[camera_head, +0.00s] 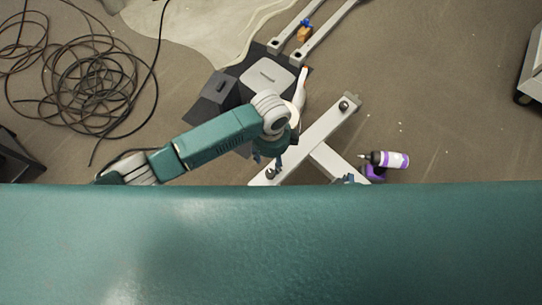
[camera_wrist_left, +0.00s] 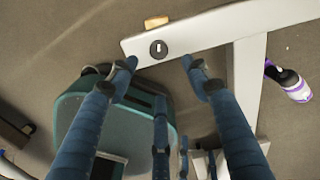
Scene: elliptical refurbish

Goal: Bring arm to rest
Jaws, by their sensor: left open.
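My left arm (camera_head: 215,139) reaches in from the left in the head view, bent at a pale grey joint. My left gripper (camera_head: 268,162) hangs at its end, above the near end of a pale metal frame (camera_head: 325,137). In the left wrist view, my left gripper (camera_wrist_left: 160,72) has its blue fingers spread wide, with nothing between the tips. The frame's bar end (camera_wrist_left: 150,48) with a dark round fitting shows just beyond the fingertips. Small bluish parts at the edge of my teal body may belong to my right gripper, but its jaws are mostly hidden.
Tangled black cable (camera_head: 80,80) covers the floor at upper left. Pale rails (camera_head: 325,32) with an orange block (camera_head: 304,34) lie at the top. Bare floor (camera_head: 450,110) shows at right.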

